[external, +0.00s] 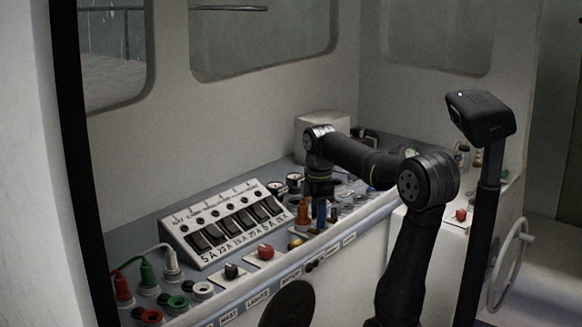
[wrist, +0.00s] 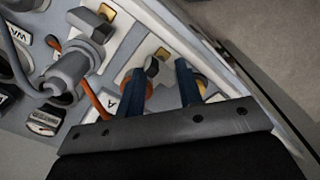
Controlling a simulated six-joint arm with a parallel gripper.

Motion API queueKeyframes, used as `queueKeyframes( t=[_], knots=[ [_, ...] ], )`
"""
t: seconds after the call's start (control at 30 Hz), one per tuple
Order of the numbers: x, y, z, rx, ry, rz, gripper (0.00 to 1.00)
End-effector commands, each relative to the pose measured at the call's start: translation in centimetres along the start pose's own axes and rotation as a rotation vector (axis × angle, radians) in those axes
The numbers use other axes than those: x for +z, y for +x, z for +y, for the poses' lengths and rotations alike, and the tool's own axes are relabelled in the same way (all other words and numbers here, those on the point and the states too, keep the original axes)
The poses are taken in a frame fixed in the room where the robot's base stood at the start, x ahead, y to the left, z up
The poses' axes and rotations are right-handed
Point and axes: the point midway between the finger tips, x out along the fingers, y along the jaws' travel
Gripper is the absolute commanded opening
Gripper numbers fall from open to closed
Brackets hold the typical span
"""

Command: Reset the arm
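My gripper (external: 325,222) is low over the console (external: 217,282), right of the breaker panel, with its blue fingers pointing down. In the wrist view my gripper (wrist: 160,78) shows its two blue fingers apart, with a gap between them and nothing clearly held. The fingertips are close to small switches on white plates; I cannot tell whether they touch anything. My arm reaches over the console from the right, bent at the elbow.
An orange plug-like part (external: 302,213) stands just left of the fingers. The breaker panel (external: 226,222) has several black switches. A red knob (external: 265,252) and cabled plugs (external: 146,272) are further left. A grey cabled connector (wrist: 75,65) is near the fingers.

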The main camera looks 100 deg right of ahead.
Motion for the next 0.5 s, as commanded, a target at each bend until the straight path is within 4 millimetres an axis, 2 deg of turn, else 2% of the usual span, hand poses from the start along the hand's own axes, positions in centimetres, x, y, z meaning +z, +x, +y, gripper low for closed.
queueKeyframes(
  t=[0.5],
  knots=[
    [0.00, -0.01, 0.00, 0.000, 0.416, 0.000, 0.33]
  ],
)
